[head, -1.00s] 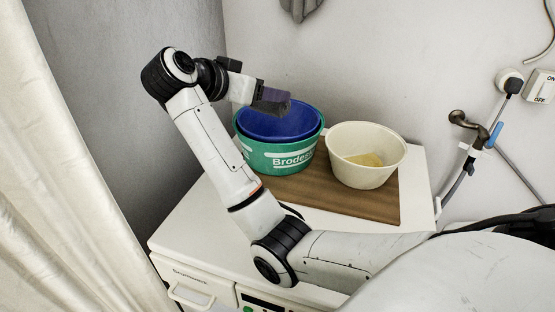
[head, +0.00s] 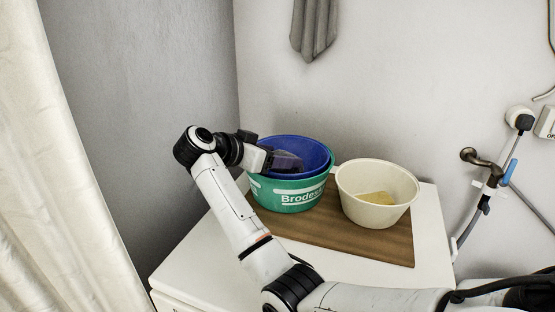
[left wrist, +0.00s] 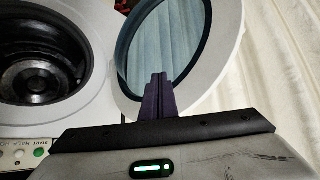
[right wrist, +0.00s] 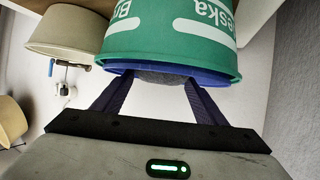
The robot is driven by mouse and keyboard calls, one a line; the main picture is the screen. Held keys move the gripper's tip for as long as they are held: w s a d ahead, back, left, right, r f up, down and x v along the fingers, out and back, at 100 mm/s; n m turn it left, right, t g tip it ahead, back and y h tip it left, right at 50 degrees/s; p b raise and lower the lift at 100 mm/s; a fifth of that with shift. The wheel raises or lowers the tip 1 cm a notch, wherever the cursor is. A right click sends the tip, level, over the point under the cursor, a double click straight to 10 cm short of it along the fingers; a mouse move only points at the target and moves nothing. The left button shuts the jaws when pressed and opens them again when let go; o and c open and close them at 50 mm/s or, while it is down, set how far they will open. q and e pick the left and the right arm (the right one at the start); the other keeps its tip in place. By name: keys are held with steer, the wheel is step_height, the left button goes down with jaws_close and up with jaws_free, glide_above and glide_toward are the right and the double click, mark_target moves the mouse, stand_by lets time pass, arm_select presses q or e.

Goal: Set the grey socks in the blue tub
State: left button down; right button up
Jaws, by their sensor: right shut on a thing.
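The blue tub (head: 316,151) sits nested in a green tub (head: 262,194) on a brown board. My right gripper (head: 288,163) reaches over the left rim and is down in the blue tub's mouth. In the right wrist view its fingers (right wrist: 158,88) are shut on a grey fuzzy thing, the grey socks (right wrist: 160,77), at the blue rim (right wrist: 215,79). The socks are mostly hidden there and do not show in the head view. My left gripper (left wrist: 158,80) is shut and empty, in front of a round open washer door (left wrist: 165,40).
A cream tub (head: 372,213) with a yellow thing (head: 376,198) inside stands right of the green tub. The brown board (head: 345,245) is clear in front. A tap (head: 480,160) and hoses are on the right wall. A washer drum (left wrist: 40,75) lies open near my left gripper.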

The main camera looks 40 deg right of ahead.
steer(key=shift+f, duration=0.4)
steer(key=shift+f, duration=0.2)
steer(key=shift+f+p, duration=0.25)
steer(key=shift+p, duration=0.1)
steer(key=shift+f, duration=0.1)
steer(key=o, duration=0.8)
